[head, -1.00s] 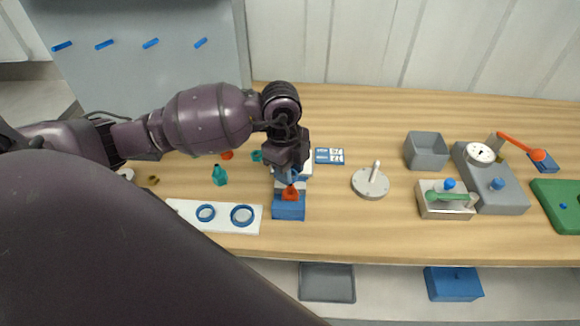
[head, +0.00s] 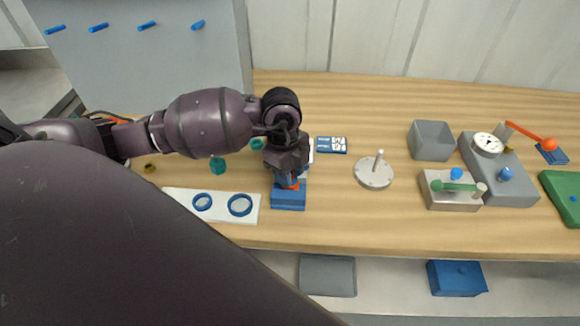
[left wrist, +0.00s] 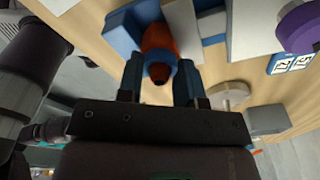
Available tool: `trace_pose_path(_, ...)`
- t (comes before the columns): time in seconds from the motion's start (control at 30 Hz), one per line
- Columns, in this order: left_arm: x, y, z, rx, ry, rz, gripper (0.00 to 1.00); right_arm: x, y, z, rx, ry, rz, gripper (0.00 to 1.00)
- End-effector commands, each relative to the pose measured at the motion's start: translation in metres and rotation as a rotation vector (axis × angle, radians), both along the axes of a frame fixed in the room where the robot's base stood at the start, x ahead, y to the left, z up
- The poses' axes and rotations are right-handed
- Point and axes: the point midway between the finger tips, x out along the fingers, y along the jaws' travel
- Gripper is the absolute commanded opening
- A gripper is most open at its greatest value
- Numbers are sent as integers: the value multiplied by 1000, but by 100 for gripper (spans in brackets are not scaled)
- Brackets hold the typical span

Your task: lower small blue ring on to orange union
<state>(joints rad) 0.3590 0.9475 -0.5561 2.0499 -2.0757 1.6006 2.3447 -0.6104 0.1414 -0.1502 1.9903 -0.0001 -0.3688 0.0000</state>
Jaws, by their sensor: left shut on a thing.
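The orange union (head: 292,184) stands on a blue block (head: 288,200) near the table's front edge, partly hidden by my gripper in the head view. In the left wrist view the orange union (left wrist: 158,38) shows between my fingers, with its darker end towards the camera. My left gripper (head: 286,179) is over the union. In the left wrist view its fingers (left wrist: 159,72) are on both sides of a small blue ring (left wrist: 160,57), shut on it. The ring appears around or just at the union's tip; I cannot tell whether it is seated. My right gripper is not in view.
A white plate (head: 180,205) left of the block holds two blue-rimmed discs. Teal pieces (head: 218,167) lie behind it. To the right are a grey disc with a post (head: 374,173), a grey bin (head: 432,141) and a gauge unit (head: 512,190). Table between block and disc is clear.

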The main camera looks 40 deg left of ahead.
Motion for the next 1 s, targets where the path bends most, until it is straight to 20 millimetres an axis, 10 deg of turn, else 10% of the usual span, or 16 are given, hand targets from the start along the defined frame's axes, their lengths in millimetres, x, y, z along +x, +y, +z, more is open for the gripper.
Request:
trace_pose_path(0.27,0,0,-1,0,0,0,12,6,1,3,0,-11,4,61)
trace_pose_path(0.3,0,0,-1,0,0,0,36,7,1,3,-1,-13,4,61)
trace_pose_path(0.5,0,0,-1,0,0,0,63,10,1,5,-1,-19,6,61)
trace_pose_path(1.0,1,3,25,1,-4,-1,63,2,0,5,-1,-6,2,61)
